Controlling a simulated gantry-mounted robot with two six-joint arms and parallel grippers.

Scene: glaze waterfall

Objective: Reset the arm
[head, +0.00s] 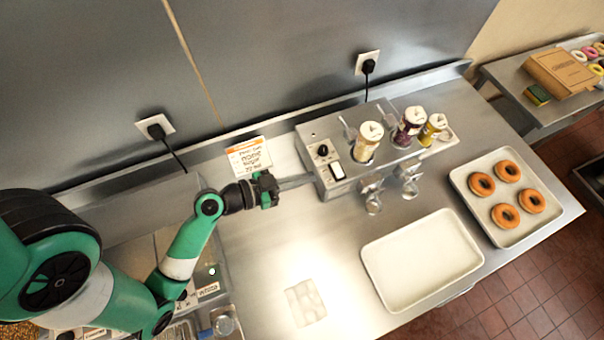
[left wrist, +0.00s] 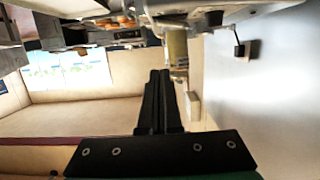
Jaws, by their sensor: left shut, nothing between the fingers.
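My left gripper (head: 268,188) is shut and empty. It is close to the left end of the steel glaze dispenser (head: 328,172), near its knob and switch. In the left wrist view the two dark fingers (left wrist: 160,100) lie together with nothing between them. I cannot tell whether the fingertips touch the dispenser. My right gripper is not in view.
Several bottles (head: 369,140) stand on the dispenser. An empty white tray (head: 422,262) lies in front of it. A tray (head: 521,222) with several doughnuts is at the right. A label card (head: 248,157) stands behind my gripper. The counter's front middle (head: 260,255) is mostly clear.

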